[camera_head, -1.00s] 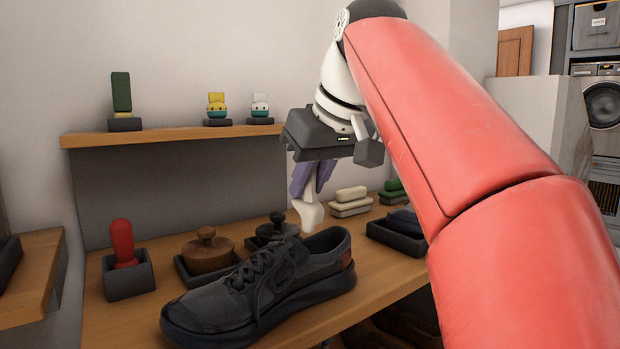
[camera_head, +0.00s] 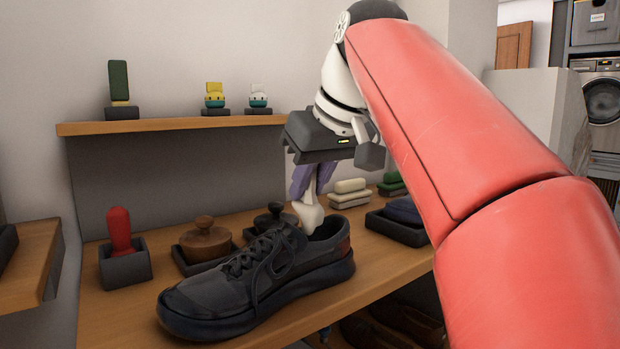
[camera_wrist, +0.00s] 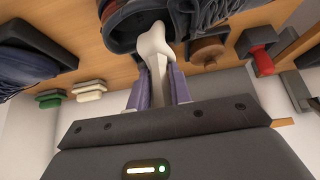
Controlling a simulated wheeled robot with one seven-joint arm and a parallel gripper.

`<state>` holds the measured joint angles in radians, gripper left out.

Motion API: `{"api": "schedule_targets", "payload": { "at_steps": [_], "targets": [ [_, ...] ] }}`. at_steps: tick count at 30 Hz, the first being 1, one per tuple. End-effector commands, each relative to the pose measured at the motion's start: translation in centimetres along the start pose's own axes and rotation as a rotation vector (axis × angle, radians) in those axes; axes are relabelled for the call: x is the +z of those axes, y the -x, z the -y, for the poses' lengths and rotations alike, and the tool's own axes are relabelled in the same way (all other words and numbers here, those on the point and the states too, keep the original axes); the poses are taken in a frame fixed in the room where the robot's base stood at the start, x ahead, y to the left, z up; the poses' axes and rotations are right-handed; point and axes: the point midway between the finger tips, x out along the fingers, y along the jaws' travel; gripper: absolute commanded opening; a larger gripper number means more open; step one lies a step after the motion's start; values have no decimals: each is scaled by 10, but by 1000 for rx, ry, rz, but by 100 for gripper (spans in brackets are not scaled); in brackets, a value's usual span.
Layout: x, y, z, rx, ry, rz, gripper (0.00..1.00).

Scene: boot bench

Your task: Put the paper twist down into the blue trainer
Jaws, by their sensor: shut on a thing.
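The dark blue trainer (camera_head: 260,280) stands on the wooden bench, toe to the left and its opening at the right end. My gripper (camera_head: 312,190) is above the trainer's opening, with purple fingers shut on the white paper twist (camera_head: 308,216). The twist hangs down, its lower end at the trainer's opening; I cannot tell how deep it reaches. In the wrist view the twist (camera_wrist: 154,50) sticks out from between the gripper's fingers (camera_wrist: 157,85), its tip against the trainer's opening (camera_wrist: 125,22).
Behind the trainer are a red-handled item in a dark box (camera_head: 122,250) and a brown wooden-knobbed piece (camera_head: 205,240). Cream blocks (camera_head: 349,193) and a dark tray (camera_head: 398,226) are to the right. A shelf (camera_head: 170,125) with small brushes is behind.

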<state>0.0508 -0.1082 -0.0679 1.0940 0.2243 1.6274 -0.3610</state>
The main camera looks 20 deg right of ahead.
Motion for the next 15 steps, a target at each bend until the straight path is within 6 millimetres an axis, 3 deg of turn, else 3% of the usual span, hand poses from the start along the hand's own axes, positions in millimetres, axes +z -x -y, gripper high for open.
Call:
{"api": "schedule_targets", "payload": {
  "at_steps": [15],
  "targets": [
    [15,-24,0,0,0,1,0]
  ]
}}
